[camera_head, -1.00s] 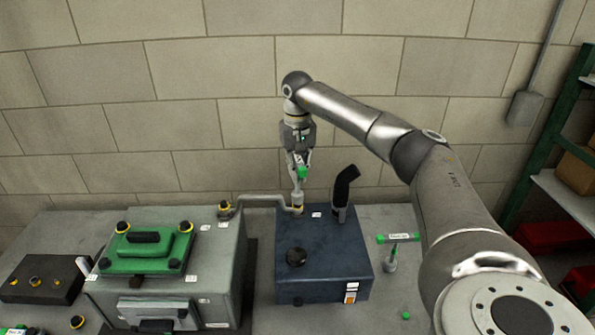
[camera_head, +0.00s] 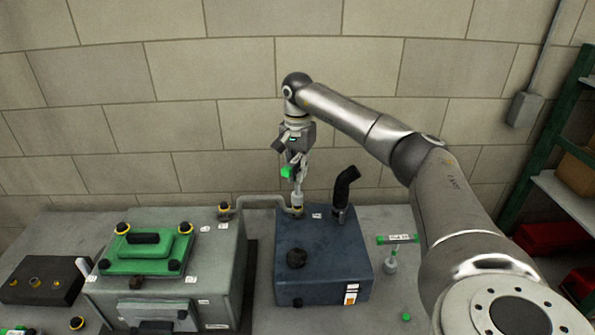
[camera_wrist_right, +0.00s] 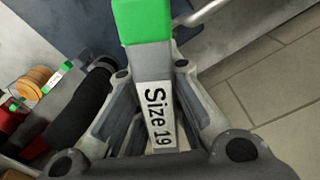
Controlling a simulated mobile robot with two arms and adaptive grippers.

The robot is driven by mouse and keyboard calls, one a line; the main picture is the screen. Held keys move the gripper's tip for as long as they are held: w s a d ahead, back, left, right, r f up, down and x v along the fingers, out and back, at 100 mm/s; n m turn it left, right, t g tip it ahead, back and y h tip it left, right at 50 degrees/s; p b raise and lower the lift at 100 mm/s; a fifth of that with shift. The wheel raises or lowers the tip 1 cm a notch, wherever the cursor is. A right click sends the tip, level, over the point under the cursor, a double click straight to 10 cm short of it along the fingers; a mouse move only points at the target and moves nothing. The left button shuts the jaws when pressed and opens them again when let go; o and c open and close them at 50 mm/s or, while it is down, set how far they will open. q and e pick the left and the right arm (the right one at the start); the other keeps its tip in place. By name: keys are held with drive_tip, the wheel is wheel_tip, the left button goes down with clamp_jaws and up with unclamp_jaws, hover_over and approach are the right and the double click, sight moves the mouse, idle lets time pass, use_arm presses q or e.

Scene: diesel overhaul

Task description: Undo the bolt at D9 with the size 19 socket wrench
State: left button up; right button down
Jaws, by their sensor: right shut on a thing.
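My right gripper (camera_head: 294,160) is shut on a socket wrench with a green end (camera_head: 287,172). In the right wrist view the wrench handle (camera_wrist_right: 158,110) carries the label "Size 19" and sits between the fingers of my right gripper (camera_wrist_right: 155,85). The wrench's grey shaft (camera_head: 298,198) points down to the pipe end on top of the blue box (camera_head: 322,262). The bolt under the socket is hidden, and I cannot read whether its label says D9. My left gripper is not in view.
A bent grey pipe (camera_head: 262,202) joins the blue box to the grey engine block (camera_head: 215,265) with its green cover (camera_head: 125,262). A black curved pipe (camera_head: 345,187) rises close right of the wrench. Another green-handled wrench (camera_head: 397,239) stands on the table at right.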

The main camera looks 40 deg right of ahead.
drive_tip(key=m, duration=0.6)
drive_tip(key=shift+m, duration=0.4)
drive_tip(key=m, duration=1.1)
drive_tip(key=shift+m, duration=3)
